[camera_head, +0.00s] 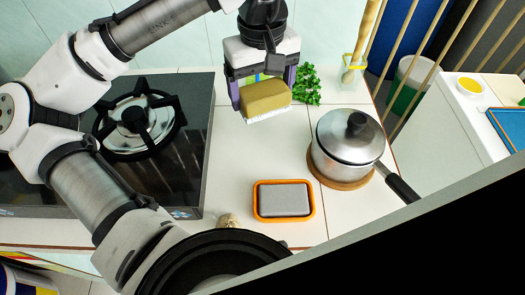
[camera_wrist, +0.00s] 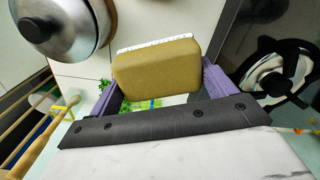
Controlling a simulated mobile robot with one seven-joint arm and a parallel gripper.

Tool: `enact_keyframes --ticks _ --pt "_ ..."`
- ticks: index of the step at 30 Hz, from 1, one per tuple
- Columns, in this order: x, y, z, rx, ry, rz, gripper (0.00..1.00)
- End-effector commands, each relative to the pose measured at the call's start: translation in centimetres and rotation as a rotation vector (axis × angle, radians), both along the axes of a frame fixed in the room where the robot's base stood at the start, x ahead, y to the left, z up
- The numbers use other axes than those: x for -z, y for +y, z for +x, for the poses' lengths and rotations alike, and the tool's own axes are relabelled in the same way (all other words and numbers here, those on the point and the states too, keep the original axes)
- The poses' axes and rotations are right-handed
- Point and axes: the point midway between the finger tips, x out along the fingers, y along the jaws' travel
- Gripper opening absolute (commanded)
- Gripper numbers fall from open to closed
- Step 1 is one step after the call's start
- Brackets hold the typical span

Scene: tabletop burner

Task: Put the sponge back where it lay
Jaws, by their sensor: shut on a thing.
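The sponge (camera_head: 265,97), a tan-yellow block with a white layer along its underside, is between the purple fingers of my gripper (camera_head: 262,90). My gripper is shut on it and holds it up at the back of the counter, left of the green leaves. In the wrist view the sponge (camera_wrist: 157,68) spans the gap between both fingers (camera_wrist: 160,87), its white layer on the far side. An orange-rimmed tray (camera_head: 257,201) with a flat grey inner face lies on the counter in front of the sponge, apart from it.
A lidded steel pot (camera_head: 345,150) stands on a wooden trivet at the right, its black handle (camera_head: 402,188) pointing front right. A black gas hob (camera_head: 190,150) is at the left. Green leaves (camera_head: 308,84) lie at the back. White tiles between hob and pot are mostly bare.

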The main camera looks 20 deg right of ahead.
Motion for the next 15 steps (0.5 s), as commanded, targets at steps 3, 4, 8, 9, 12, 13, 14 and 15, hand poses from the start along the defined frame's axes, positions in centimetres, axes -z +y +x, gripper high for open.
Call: enact_keyframes --ticks 3,4,8,9,12,13,14,15 --pt "3.2 0.1 0.0 0.000 0.004 0.002 0.33" --pt "4.1 0.1 -0.1 0.001 0.004 0.001 0.33" --pt "7.6 0.1 0.0 0.001 0.003 0.001 0.33" --pt "8.7 0.1 0.0 0.000 0.004 0.001 0.33" --pt "11.0 0.1 0.0 0.000 0.003 0.002 0.33" --pt "11.6 0.1 0.0 0.000 0.002 0.001 0.33" --pt "12.1 0.1 0.0 0.001 0.003 0.000 0.33" --pt "12.7 0.1 0.0 0.000 0.002 0.001 0.33"
